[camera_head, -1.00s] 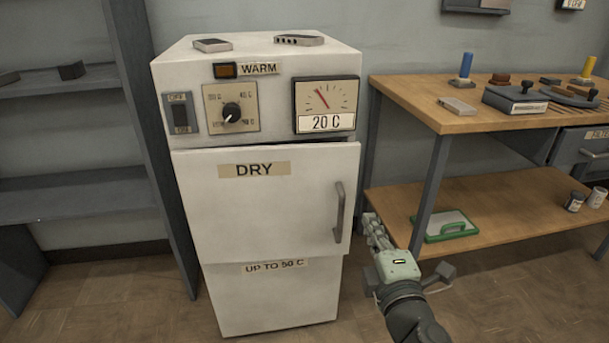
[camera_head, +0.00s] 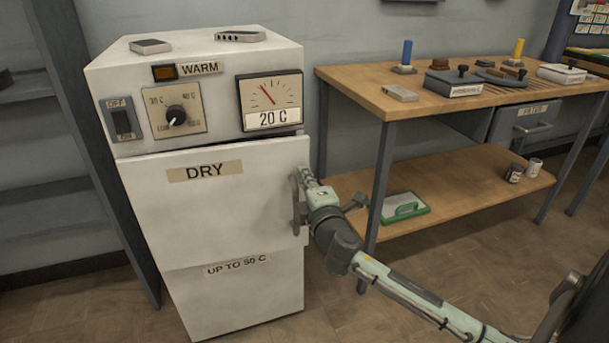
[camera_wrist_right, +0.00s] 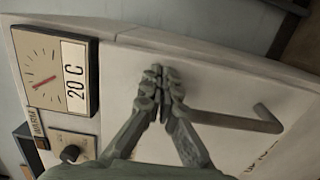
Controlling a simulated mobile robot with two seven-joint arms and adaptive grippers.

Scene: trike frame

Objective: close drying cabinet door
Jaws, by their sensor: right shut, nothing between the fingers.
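The white drying cabinet (camera_head: 235,309) stands at the left of the head view. Its white door (camera_head: 215,215), labelled DRY, looks slightly ajar: its upper right edge stands a little proud of the body, with a thin dark gap above it. A grey vertical handle (camera_head: 296,205) sits at the door's right side, partly hidden by my right gripper (camera_head: 300,178). In the right wrist view the gripper (camera_wrist_right: 160,72) is shut and empty, its fingertips close to the door face beside the handle (camera_wrist_right: 240,118); I cannot tell whether they touch. My left gripper is out of view.
A wooden workbench (camera_head: 350,74) with tools on it stands to the right. Its lower shelf (camera_head: 460,200) holds a green-edged tray (camera_head: 405,207) and two small jars. A dark shelf unit (camera_head: 95,150) stands close to the cabinet's left. The floor in front is clear.

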